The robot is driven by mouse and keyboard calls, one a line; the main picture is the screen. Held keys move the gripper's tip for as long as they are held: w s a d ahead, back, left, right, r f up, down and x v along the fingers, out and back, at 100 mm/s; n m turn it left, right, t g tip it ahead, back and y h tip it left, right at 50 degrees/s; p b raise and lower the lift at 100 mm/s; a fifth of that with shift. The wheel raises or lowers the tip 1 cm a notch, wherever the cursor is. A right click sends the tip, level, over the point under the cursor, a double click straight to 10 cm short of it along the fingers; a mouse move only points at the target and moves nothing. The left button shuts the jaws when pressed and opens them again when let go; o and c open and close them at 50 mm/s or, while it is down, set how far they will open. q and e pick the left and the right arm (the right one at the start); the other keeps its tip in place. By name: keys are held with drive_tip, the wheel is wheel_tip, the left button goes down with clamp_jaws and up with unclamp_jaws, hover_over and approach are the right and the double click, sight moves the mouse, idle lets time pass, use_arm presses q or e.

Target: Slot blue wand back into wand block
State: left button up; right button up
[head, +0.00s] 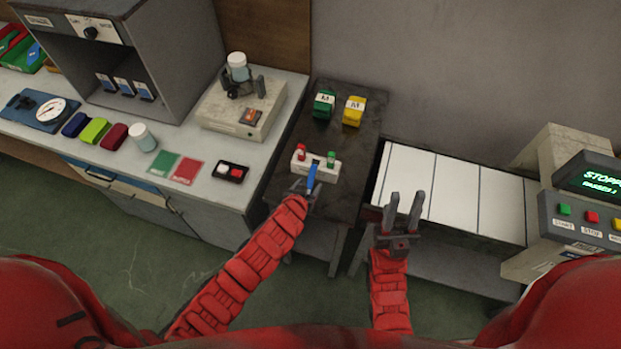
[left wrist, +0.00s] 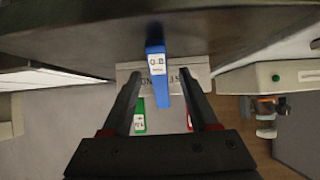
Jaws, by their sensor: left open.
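The blue wand (head: 312,176) is at the front middle of the white wand block (head: 300,166) on the dark side table. In the left wrist view the blue wand (left wrist: 156,62) carries a white label and overlaps the block (left wrist: 199,75); I cannot tell whether it sits in a slot. My left gripper (head: 303,190) is open, its fingers either side of the wand, apart from it in the left wrist view (left wrist: 163,88). A red wand (head: 301,150) and a green wand (head: 331,158) stand in the block's outer positions. My right gripper (head: 404,208) is open and empty, right of the table.
Green (head: 324,104) and yellow (head: 353,111) labelled blocks stand at the back of the dark table (head: 349,150). A white-panelled conveyor (head: 455,190) lies right, beside a machine with a display (head: 590,175). The cluttered grey counter (head: 200,150) lies left.

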use_arm(q)
drive_tip(key=shift+w+d+f, duration=0.1)
drive_tip(key=shift+w+f, duration=0.15)
drive_tip(key=shift+f, duration=0.05)
drive_tip(key=shift+c, duration=0.2)
clamp_jaws()
drive_tip(key=shift+r, duration=0.15)
drive_tip(key=shift+w+r+b, duration=0.1)
drive_tip(key=shift+r+b, duration=0.3)
drive_tip(key=shift+b, duration=0.05)
wheel_tip(320, 180, up, 2)
drive_tip(key=shift+r+b, duration=0.1)
drive_tip(key=shift+b, duration=0.6)
drive_tip(key=s+r+b, duration=0.1)
drive_tip(key=s+b, duration=0.1)
drive_tip(key=s, duration=1.4)
drive_tip(key=shift+d+r, duration=0.35)
drive_tip(key=shift+r, duration=0.05)
